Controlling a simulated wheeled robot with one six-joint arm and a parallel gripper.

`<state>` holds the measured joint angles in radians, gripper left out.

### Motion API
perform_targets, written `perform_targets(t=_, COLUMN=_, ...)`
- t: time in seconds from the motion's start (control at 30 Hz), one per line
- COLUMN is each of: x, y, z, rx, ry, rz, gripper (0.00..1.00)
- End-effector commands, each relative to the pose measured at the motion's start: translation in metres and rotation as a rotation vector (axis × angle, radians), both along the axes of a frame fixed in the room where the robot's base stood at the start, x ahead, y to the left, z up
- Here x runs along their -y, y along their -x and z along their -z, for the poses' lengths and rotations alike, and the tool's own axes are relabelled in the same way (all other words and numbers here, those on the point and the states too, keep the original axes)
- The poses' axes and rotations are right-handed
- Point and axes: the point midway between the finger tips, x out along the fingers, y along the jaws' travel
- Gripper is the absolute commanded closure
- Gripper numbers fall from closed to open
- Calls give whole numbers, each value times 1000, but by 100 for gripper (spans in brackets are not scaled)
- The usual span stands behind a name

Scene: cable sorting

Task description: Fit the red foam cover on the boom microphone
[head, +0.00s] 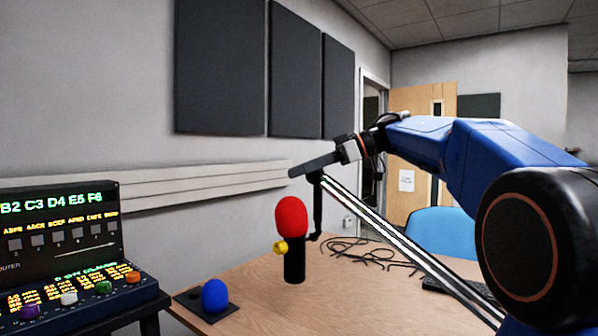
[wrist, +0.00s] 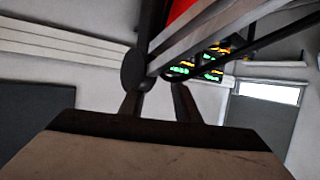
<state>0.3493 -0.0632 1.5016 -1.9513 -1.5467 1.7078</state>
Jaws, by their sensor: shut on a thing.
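The red foam cover (head: 291,217) sits over the upper end of the upright black boom microphone (head: 294,262) in the head view. A small yellow part (head: 280,247) sticks out at the microphone's left side. The boom arm (head: 395,235) slopes from the lower right up to a joint above the microphone. My gripper (head: 298,170) is at that upper joint, above the cover. In the wrist view its fingers (wrist: 157,92) are shut at the boom's round black joint (wrist: 136,70). A red patch of the cover (wrist: 180,9) shows behind the boom; the rest is hidden.
A blue foam cover (head: 215,296) stands on a black base (head: 190,298) on the wooden table (head: 265,310). A lit console (head: 60,245) is at left. Loose cables (head: 350,250) lie behind the microphone. A blue chair (head: 445,232) is at right.

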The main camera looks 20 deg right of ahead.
Motion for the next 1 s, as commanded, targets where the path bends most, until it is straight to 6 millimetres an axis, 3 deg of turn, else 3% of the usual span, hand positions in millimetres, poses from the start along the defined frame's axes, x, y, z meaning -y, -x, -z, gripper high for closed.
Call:
perform_targets(t=0.03, x=7, y=1, z=17, rx=-42, ry=12, rz=1, gripper=100)
perform_targets(t=0.3, x=7, y=1, z=17, rx=-41, ry=12, rz=0, gripper=100)
perform_targets(t=0.33, x=7, y=2, z=17, rx=-41, ry=12, rz=0, gripper=71)
perform_targets(t=0.4, x=7, y=1, z=16, rx=-40, ry=12, rz=1, gripper=55)
perform_targets(t=0.43, x=7, y=1, z=17, rx=-40, ry=12, rz=2, gripper=52)
perform_targets(t=0.57, x=7, y=0, z=17, rx=-41, ry=11, rz=3, gripper=52)
perform_targets(t=0.6, x=7, y=0, z=18, rx=-41, ry=11, rz=3, gripper=44)
perform_targets(t=0.67, x=7, y=-1, z=18, rx=-41, ry=11, rz=3, gripper=38)
perform_targets(t=1.0, x=6, y=-1, z=13, rx=-39, ry=12, rz=3, gripper=40)
